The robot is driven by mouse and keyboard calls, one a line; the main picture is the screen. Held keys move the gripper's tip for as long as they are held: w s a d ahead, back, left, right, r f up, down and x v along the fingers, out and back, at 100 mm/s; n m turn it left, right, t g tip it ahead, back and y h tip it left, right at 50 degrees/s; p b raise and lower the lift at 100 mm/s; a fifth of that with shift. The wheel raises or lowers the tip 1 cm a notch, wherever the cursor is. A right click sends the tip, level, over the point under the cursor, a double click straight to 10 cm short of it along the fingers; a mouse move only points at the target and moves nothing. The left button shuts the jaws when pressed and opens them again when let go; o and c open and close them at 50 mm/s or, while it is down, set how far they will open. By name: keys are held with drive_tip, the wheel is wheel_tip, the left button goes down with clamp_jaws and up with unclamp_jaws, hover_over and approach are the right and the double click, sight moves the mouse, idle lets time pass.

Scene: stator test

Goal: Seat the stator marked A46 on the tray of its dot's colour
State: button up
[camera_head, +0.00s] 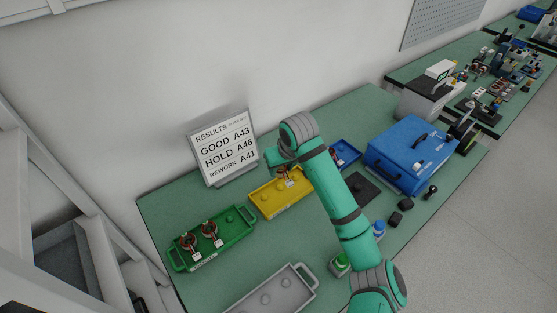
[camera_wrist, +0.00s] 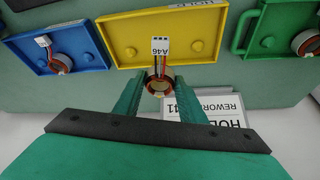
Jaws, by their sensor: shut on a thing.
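The stator marked A46 (camera_wrist: 158,83) is a ring with copper windings, wires and a white connector tagged A46. My gripper (camera_wrist: 160,85) is shut on it, with a green finger on each side. The yellow tray (camera_wrist: 120,55), with raised round pegs, is behind and below the stator in the wrist view. The yellow tray (camera_head: 262,207) also shows in the head view, with the stator (camera_head: 283,173) at its far side. I cannot tell whether the stator touches the tray. No coloured dot is readable on it.
A green tray (camera_head: 243,225) holds two stators. A blue tray (camera_wrist: 20,55) holds one. A grey tray (camera_head: 300,277) looks empty. A results sign (camera_head: 223,148) reads GOOD A43, HOLD A46, REWORK A41. A blue case (camera_head: 405,150) stands right of my arm.

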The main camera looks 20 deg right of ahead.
hover_over(280, 185)
drive_tip(key=s, duration=0.1)
drive_tip(key=shift+f, duration=2.3)
drive_tip(key=shift+s+f, duration=0.1)
drive_tip(key=shift+f, duration=1.15)
drive_tip(key=o, duration=1)
drive_tip(key=shift+r, duration=0.1)
drive_tip(key=shift+r, duration=2.4)
